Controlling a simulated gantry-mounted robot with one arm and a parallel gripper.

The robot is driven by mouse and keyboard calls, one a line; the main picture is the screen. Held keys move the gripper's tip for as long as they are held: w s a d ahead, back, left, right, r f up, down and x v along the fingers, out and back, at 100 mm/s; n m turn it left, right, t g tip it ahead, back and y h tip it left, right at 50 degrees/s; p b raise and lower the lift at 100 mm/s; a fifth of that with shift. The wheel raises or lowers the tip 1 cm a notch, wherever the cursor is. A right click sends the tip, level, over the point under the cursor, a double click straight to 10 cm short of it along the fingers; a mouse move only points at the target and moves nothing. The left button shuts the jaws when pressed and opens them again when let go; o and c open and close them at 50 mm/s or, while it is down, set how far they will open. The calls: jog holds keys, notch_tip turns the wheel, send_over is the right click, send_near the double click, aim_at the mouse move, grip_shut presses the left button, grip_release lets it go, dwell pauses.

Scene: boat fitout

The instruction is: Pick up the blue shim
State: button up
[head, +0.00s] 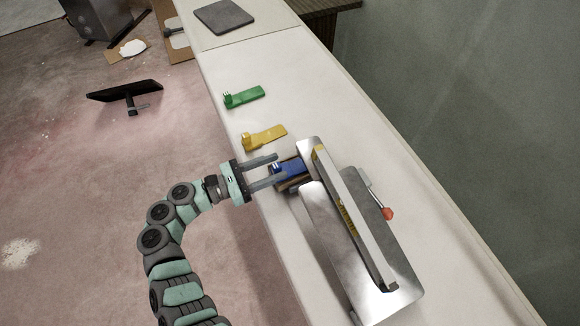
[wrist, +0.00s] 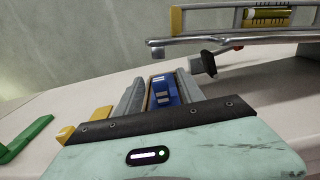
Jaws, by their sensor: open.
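The blue shim (head: 290,166) lies on the pale bench near its left edge, with a brown piece showing around or under it. It is close to the corner of a shiny metal sheet. My gripper (head: 281,165) is open, reaching over the bench edge from the left, with its fingers on either side of the shim's near end. In the wrist view the blue shim (wrist: 163,91) shows between the two grey fingers (wrist: 160,84). I cannot tell whether either finger touches it. Its lower end is hidden behind the gripper body.
A yellow shim (head: 264,138) and a green shim (head: 244,97) lie farther up the bench. A spirit level (head: 350,213) rests on the metal sheet (head: 400,270), close right of the blue shim. A red-ended tool (head: 387,212) lies beyond. The bench's far right strip is clear.

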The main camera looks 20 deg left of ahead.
jog(key=shift+x, duration=1)
grip_shut()
